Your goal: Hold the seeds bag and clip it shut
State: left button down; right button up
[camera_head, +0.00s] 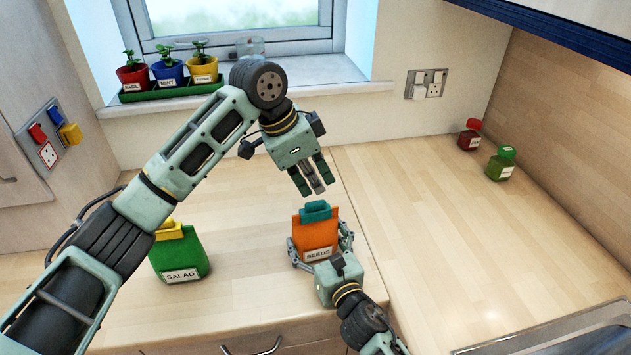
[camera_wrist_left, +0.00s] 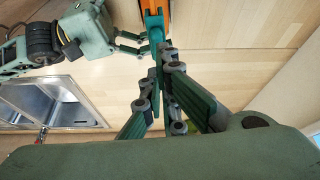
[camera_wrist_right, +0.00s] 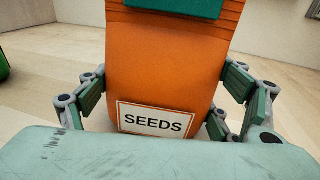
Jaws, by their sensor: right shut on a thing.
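The orange seeds bag (camera_head: 315,236) stands upright on the counter, its "SEEDS" label facing front. My right gripper (camera_head: 320,250) is shut on it, one finger on each side; the right wrist view shows the bag (camera_wrist_right: 165,65) between the fingers. A teal clip (camera_head: 315,211) sits across the bag's folded top; its lower part shows in the right wrist view (camera_wrist_right: 178,6). My left gripper (camera_head: 318,188) is just above the clip, pointing down, its fingers drawn together with nothing between them. In the left wrist view the clip (camera_wrist_left: 152,28) lies beyond the fingertips, seemingly apart from them.
A green salad bag (camera_head: 182,256) with a yellow clip (camera_head: 170,230) stands to the left. Red and green jars (camera_head: 501,163) stand at the back right. Potted herbs (camera_head: 168,75) line the windowsill. A metal sink (camera_head: 560,335) is at the front right.

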aim_at(315, 202)
pick_arm(q)
jog(key=shift+f, duration=0.3)
dwell(0.4)
jog(key=shift+f, duration=0.6)
notch_tip(315, 202, up, 7)
dwell(1.1)
jog(key=c, duration=2.5)
grip_release()
